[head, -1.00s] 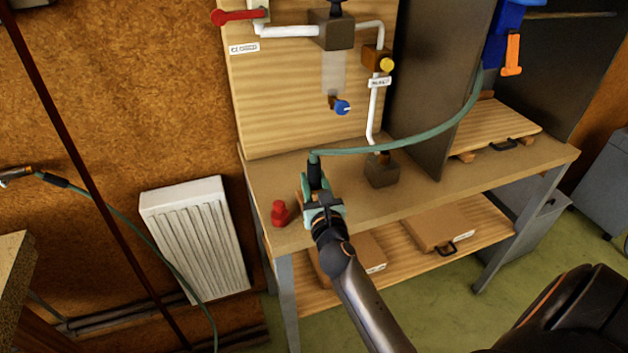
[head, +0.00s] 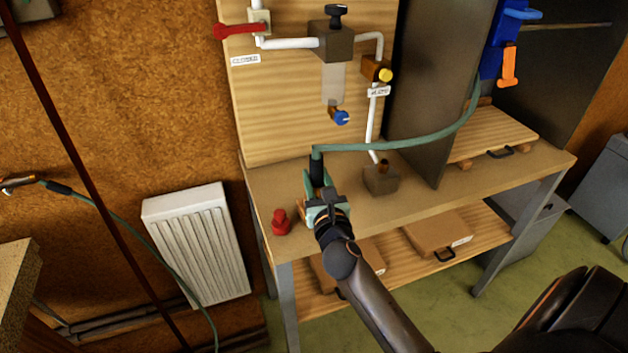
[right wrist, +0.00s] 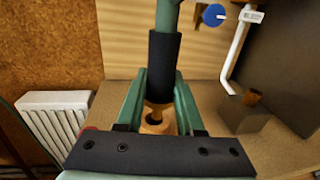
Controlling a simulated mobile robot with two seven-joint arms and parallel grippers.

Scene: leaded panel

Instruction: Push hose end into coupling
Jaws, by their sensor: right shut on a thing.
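The green hose (head: 400,143) runs from the right to a hose end with a black sleeve (head: 317,168). My right gripper (head: 320,192) is shut on this hose end above the left part of the bench. In the right wrist view the black sleeve (right wrist: 163,72) stands upright, with a brass-coloured tip (right wrist: 155,118) between the green fingers. A dark block with a brass-coloured socket (head: 381,180) stands on the bench to the right, apart from the hose end. I cannot tell whether it is the coupling. My left gripper is not in view.
A wooden board (head: 280,110) carries a red lever (head: 240,30), white pipes, a blue knob (head: 341,118) and a yellow knob (head: 385,75). A red object (head: 281,222) stands at the bench's left front. A dark upright panel (head: 425,100) divides the bench. A radiator (head: 197,245) is at left.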

